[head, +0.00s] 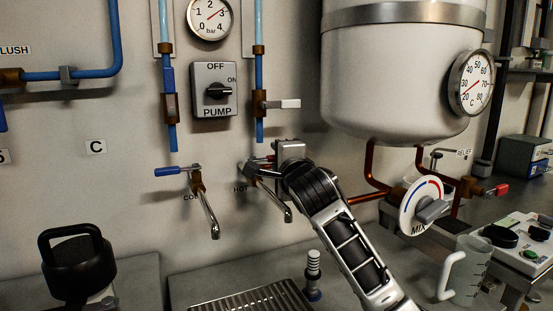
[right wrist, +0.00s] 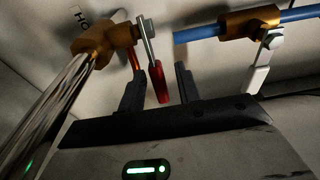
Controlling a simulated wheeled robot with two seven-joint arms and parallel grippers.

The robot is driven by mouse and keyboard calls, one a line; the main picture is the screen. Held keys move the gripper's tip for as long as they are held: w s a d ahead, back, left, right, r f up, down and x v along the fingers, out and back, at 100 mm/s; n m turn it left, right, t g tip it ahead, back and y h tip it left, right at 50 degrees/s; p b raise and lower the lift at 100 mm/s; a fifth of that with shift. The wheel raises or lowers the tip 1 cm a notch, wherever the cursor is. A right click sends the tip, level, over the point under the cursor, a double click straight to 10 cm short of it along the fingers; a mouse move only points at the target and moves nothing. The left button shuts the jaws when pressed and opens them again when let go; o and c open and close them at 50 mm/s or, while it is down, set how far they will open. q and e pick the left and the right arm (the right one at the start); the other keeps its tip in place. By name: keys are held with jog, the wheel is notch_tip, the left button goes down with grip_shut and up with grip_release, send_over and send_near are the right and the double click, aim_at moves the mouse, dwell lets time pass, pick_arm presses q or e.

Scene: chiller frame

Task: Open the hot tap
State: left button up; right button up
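The hot tap (head: 285,212) is on the wall in the head view, right of the cold tap (head: 210,215). Its chrome spout slopes down to the right, and my right gripper partly covers its top. In the right wrist view the hot tap's brass body (right wrist: 92,42) and red lever (right wrist: 158,82) show clearly. My right gripper (right wrist: 158,88) is open, with one black finger on each side of the red lever. Gaps show between lever and fingers, and I see no grip on it. In the head view my right gripper (head: 264,170) is at the tap's top. My left gripper is out of view.
A blue pipe with a brass valve (head: 258,105) and pale lever (head: 283,104) runs above the tap. The pump switch (head: 214,90) is up left. The white tank (head: 400,85) and mix dial (head: 421,205) are to the right. A drip grate (head: 255,300) lies below.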

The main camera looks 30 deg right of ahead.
pick_arm(q)
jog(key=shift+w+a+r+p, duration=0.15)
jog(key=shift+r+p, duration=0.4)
jog(key=shift+p, duration=0.7)
pick_arm(e)
jog(key=v, duration=1.6)
jog(key=shift+c, duration=0.3)
